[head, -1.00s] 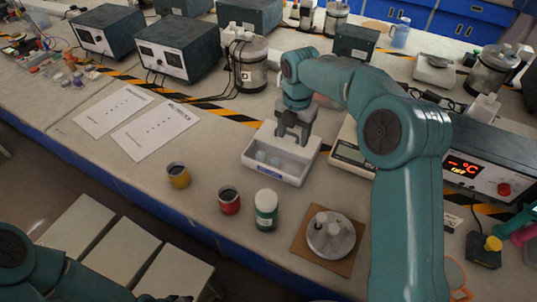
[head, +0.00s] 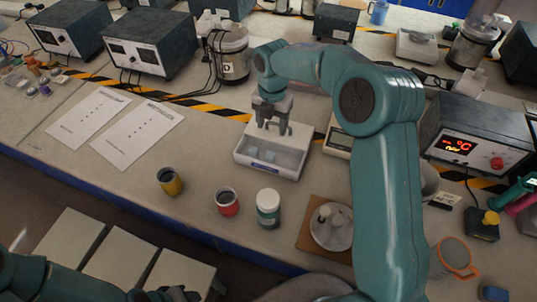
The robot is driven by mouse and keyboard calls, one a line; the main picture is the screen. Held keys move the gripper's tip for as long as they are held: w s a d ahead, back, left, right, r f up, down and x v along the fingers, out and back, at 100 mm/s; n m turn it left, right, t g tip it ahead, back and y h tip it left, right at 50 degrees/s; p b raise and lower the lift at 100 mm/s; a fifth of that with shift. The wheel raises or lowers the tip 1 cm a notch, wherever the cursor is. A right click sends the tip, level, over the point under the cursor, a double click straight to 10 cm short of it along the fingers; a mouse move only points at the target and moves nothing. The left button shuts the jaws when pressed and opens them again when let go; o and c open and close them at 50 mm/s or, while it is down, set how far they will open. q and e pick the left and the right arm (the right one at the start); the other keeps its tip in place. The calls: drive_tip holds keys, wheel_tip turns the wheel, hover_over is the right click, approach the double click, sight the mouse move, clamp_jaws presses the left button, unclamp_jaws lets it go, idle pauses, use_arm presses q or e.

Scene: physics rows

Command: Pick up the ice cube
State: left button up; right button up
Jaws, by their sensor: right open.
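A white tray (head: 267,171) stands on the bench in the middle of the head view. Small pale ice cubes (head: 268,156) lie in it, partly blurred against its floor; their exact outlines are hard to tell. My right gripper (head: 273,132) points down over the back part of the tray, with its fingers apart and nothing seen between them. Its fingertips appear above the cubes and behind them in the picture; the height gap cannot be told. My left gripper (head: 172,295) shows only in part at the bottom edge, away from the tray.
In front of the tray stand a yellow cup (head: 170,182), a red cup (head: 227,202) and a white-lidded jar (head: 268,208). A brown board with a grey device (head: 332,227) is to their right. A scale (head: 338,140) stands close right of the tray. Paper sheets (head: 125,133) lie left.

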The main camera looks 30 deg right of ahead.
wheel_tip(320, 180, down, 7)
drive_tip(key=shift+f+p, duration=0.2)
drive_tip(key=shift+p, duration=0.15)
drive_tip(key=shift+f, duration=0.25)
drive_tip(key=p, duration=0.2)
hover_over(269, 161)
wheel_tip(269, 161, down, 4)
drive_tip(key=shift+f, duration=0.2)
drive_tip(key=shift+s+f, duration=0.1)
drive_tip(key=shift+f, duration=0.55)
drive_tip(key=c, duration=1)
